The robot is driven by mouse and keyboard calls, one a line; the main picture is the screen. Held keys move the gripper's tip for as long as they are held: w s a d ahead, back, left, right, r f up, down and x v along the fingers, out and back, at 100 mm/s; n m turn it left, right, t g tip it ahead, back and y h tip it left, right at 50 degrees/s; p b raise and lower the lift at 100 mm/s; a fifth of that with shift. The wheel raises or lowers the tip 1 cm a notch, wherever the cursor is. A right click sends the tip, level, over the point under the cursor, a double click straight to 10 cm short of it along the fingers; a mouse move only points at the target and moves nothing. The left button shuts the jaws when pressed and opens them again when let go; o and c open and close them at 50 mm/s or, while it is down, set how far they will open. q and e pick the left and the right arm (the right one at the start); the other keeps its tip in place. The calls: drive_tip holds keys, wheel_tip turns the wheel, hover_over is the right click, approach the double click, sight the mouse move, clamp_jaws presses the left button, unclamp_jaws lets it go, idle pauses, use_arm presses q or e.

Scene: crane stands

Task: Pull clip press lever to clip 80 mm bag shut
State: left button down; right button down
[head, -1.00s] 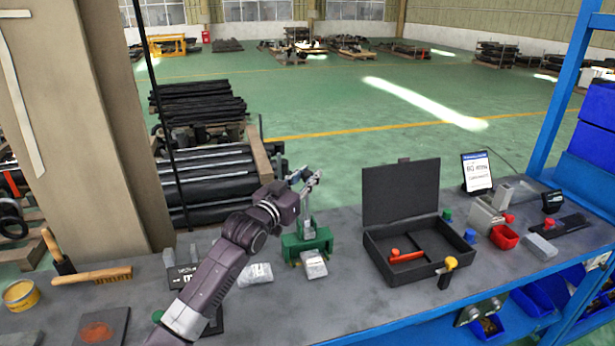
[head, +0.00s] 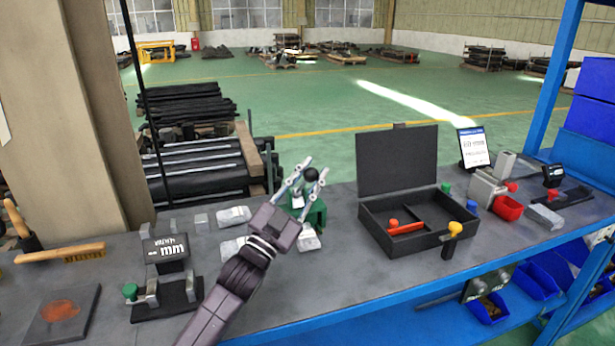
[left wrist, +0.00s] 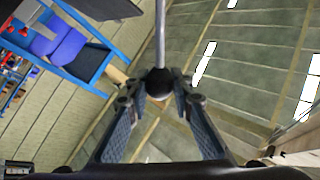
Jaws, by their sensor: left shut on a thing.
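The green clip press (head: 316,214) stands on the bench, partly hidden behind my left gripper (head: 313,169). Its lever ends in a black ball knob (head: 311,174). My left gripper is shut on this knob, with a finger on either side. In the left wrist view the knob (left wrist: 158,84) sits between the fingertips, and a grey rod runs up from it. A small silvery bag (head: 309,239) lies at the foot of the press, partly covered by my arm. How it sits in the press is hidden. My right gripper is not in view.
Two more silvery bags (head: 233,215) lie left of the press. A gauge with a display (head: 166,248) stands at the left. An open black case (head: 398,238) stands to the right, with a yellow-knobbed tool (head: 452,238) before it. The bench front between is clear.

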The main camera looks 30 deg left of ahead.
use_arm(q)
drive_tip(key=shift+s+d+f+b, duration=0.2)
drive_tip(key=shift+d+f, duration=0.1)
drive_tip(key=shift+f, duration=0.15)
drive_tip(key=shift+s+d+f+b, duration=0.15)
drive_tip(key=shift+s+d+f, duration=0.1)
drive_tip(key=shift+f, duration=0.15)
drive_tip(key=c, duration=1.7)
unclamp_jaws()
drive_tip(key=shift+o, duration=0.2)
drive_tip(key=v, duration=1.2)
